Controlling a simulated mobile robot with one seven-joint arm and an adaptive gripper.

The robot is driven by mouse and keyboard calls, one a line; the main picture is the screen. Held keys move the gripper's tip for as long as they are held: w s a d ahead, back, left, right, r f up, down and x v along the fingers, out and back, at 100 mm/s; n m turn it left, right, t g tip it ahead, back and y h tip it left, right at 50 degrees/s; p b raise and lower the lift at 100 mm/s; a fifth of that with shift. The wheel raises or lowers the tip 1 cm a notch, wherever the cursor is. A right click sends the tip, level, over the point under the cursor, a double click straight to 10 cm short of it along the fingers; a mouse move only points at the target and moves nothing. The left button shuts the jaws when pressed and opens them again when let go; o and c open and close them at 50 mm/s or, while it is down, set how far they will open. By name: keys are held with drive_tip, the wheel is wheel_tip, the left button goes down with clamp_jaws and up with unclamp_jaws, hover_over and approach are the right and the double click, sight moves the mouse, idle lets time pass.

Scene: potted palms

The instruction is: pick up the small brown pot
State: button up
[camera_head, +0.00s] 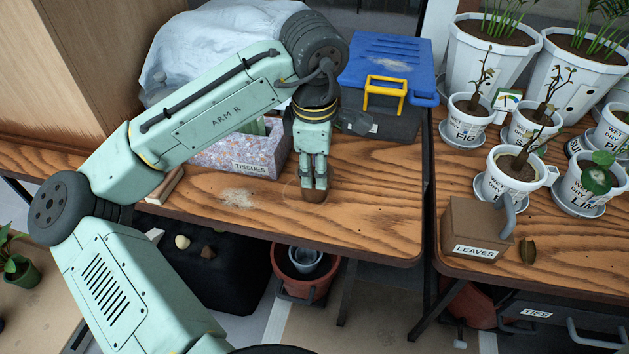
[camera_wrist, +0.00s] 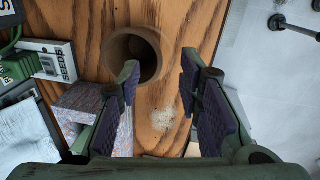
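The small brown pot (camera_wrist: 135,48) stands on the wooden table (camera_wrist: 195,22) in the wrist view, its round mouth facing the camera. It also shows in the head view (camera_head: 314,197), just below my gripper (camera_head: 314,184). In the wrist view my gripper (camera_wrist: 160,72) is open, with a clear gap between its two dark padded fingers. The left fingertip overlaps the pot's lower right edge in the picture. The pot is not centred between the fingers; most of it lies up and left of the gap. I cannot tell whether the finger touches it.
A tissue box (camera_head: 254,157) stands left of my gripper. A dark toolbox with a blue lid (camera_head: 390,62) stands behind right. A pale powder patch (camera_head: 238,198) lies nearby. A second table (camera_head: 558,240) holds potted plants and a leaves box (camera_head: 478,231). The table right of the pot is clear.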

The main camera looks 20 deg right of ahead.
sight(313, 200)
drive_tip(key=f, duration=0.2)
drive_tip(key=w+f, duration=0.1)
drive_tip(key=f+p, duration=0.1)
drive_tip(key=f, duration=0.1)
drive_tip(key=shift+w+a+f, duration=0.1)
drive_tip(key=shift+w+f, duration=0.2)
drive_tip(key=shift+f, duration=0.05)
drive_tip(key=shift+w+f, duration=0.1)
drive_tip(key=shift+f, duration=0.55)
drive_tip(key=shift+c, duration=0.5)
clamp_jaws()
